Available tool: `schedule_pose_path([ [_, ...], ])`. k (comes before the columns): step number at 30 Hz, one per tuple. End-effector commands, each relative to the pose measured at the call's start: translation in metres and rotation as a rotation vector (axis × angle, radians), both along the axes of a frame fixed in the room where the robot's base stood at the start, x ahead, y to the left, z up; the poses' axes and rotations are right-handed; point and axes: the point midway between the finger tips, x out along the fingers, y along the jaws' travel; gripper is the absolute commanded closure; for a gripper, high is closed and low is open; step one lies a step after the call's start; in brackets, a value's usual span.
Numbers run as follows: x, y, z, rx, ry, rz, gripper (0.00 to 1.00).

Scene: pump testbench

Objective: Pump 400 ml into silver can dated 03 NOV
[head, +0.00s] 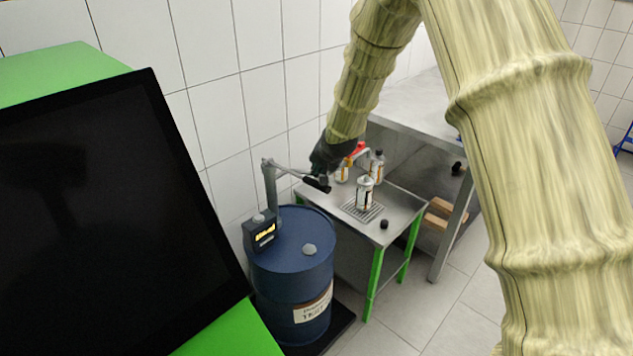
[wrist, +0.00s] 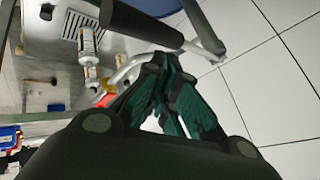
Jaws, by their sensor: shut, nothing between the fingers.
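A silver can (head: 365,192) with a white and orange label stands upright on a drain grate (head: 352,212) on the small steel table. Two similar cans stand behind it, one at the left (head: 342,172) and one at the right (head: 377,165). No date is legible. A blue drum (head: 290,265) carries a pump with a yellow-lit display (head: 265,234), its digits unreadable, and a lever (head: 295,172). My gripper (head: 321,178) is shut and empty close to the lever's dark grip; contact is unclear. In the wrist view its fingers (wrist: 168,85) are together beside the dark grip (wrist: 135,22).
A black cap (head: 384,224) lies near the small table's front edge (head: 395,238). A larger steel bench (head: 420,112) stands behind, with wooden blocks (head: 436,213) below. A large black screen (head: 110,220) fills the left. Tiled floor (head: 470,310) is clear at front right.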

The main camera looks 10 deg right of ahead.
Motion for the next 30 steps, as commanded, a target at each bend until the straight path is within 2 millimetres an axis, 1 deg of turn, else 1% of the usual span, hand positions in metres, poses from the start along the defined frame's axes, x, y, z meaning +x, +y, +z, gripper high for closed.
schedule_pose_path([
  [7, -0.0001, 0.0, -0.0013, 0.0, 0.0, 0.0, 1.0],
  [15, -0.001, 0.0003, -0.0084, 0.0, 0.0, 0.0, 1.0],
  [30, -0.0011, 0.0001, -0.0099, 0.0, 0.0, 0.0, 1.0],
])
